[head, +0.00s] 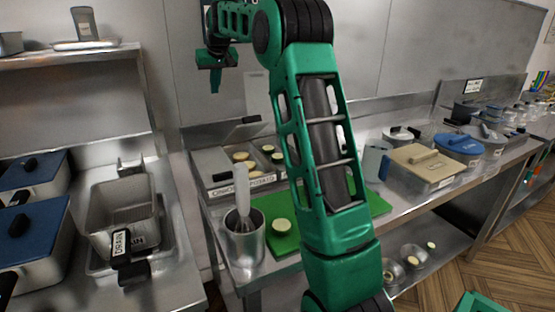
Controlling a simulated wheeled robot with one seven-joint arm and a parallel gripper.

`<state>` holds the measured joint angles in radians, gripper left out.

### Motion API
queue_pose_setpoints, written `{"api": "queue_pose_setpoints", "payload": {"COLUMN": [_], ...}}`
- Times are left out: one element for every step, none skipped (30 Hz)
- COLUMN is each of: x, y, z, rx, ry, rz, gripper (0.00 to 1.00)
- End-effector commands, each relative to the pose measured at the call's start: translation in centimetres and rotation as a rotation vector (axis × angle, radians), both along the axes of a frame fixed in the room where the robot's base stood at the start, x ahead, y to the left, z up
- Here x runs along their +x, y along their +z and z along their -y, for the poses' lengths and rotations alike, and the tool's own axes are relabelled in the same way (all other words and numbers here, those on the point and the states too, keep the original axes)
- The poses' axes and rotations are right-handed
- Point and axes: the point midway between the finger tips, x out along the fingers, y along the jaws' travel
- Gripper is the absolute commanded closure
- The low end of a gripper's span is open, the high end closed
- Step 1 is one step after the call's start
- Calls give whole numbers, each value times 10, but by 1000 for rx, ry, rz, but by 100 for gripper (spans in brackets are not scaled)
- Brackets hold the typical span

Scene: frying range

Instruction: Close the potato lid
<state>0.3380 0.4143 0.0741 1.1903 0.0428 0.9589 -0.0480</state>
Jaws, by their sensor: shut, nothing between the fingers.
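A dark handle (250,119) shows just below the panel. My gripper (214,86) is shut and empty, pointing down, high up to the left of the panel and apart from it.
A green board (283,243) with a slice stands in front, beside a steel cup (245,238) holding a utensil. A beige-lidded container (422,161) and a blue-lidded pot (459,144) stand at right.

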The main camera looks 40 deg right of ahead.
Motion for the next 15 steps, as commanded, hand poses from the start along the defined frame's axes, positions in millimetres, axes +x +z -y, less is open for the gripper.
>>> {"api": "queue_pose_setpoints", "payload": {"x": [-6, -7, -8, -9, -9, -9, -10, -10, -11, -11, -11, -11, -11, -10, -10], "y": [22, 27, 31, 34, 36, 40, 44, 48, 52, 55, 58, 61, 63, 66, 70], "z": [3, 4, 4, 4, 4, 5, 5, 6, 6, 6, 6, 6, 6, 6, 6], "rx": [-7, -8, -8, -8, -8, -8, -9, -9, -9, -9, -9, -9, -9, -10, -9], "ry": [-6, -6, -6, -6, -6, -7, -7, -7, -7, -8, -8, -8, -7, -7, -7], "rz": [23, 27, 27, 27, 27, 29, 30, 30, 32, 33, 33, 32, 33, 34, 33], "gripper": [100, 100, 100, 100, 100, 100, 100, 100, 100, 100, 100, 100, 100, 100, 100]}}
